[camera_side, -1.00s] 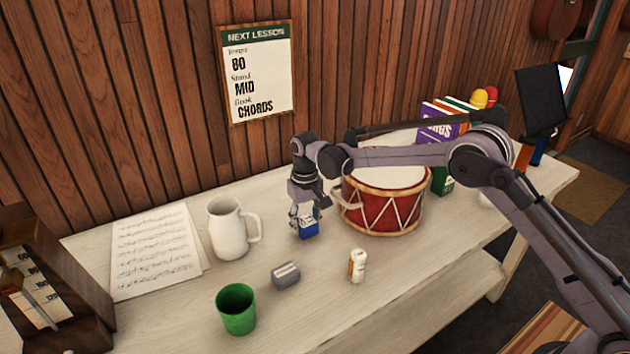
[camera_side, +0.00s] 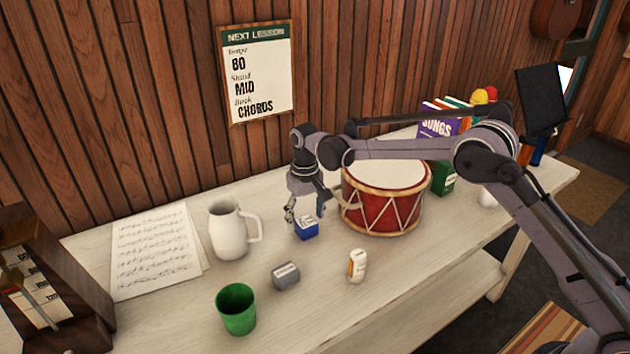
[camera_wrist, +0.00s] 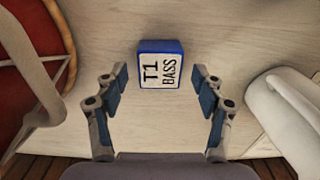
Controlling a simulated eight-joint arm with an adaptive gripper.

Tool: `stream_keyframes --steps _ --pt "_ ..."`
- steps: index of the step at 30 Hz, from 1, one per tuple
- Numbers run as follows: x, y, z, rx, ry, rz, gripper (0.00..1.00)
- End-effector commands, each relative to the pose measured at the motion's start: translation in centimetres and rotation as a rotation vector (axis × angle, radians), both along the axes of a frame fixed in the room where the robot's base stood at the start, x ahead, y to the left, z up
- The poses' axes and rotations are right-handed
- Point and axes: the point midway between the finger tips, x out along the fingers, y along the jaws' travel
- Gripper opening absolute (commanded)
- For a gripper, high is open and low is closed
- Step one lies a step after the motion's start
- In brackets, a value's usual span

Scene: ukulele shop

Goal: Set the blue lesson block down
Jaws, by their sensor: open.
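The blue lesson block (camera_side: 306,229) rests on the pale wooden table between the white pitcher and the red drum. In the wrist view the blue block (camera_wrist: 161,64) shows a white face reading "T1 BASS". My gripper (camera_side: 305,212) is just above and beside the block in the side view. In the wrist view my gripper (camera_wrist: 160,90) is open, with its fingers apart on either side below the block and clear of it. Nothing is held between the fingers.
A red drum (camera_side: 381,209) stands close on the right and a white pitcher (camera_side: 228,230) on the left. A grey block (camera_side: 286,276), a green cup (camera_side: 236,309) and a white bottle (camera_side: 357,266) stand toward the front. Sheet music (camera_side: 150,252) lies at left.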

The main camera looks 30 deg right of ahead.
Motion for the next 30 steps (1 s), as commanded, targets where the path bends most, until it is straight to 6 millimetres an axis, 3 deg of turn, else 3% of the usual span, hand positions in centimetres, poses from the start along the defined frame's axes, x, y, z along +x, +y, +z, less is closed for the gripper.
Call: stream_keyframes --steps 12,20,25,30 --pt "0.0 0.0 8.0 0.0 0.0 0.0 0.69" --pt "-0.1 -0.1 10.1 0.001 -0.003 0.0 0.69" --pt "-1.4 -1.2 12.6 0.007 -0.041 -0.001 0.69" --pt "-4.3 -3.1 16.2 0.018 -0.114 -0.002 0.69"
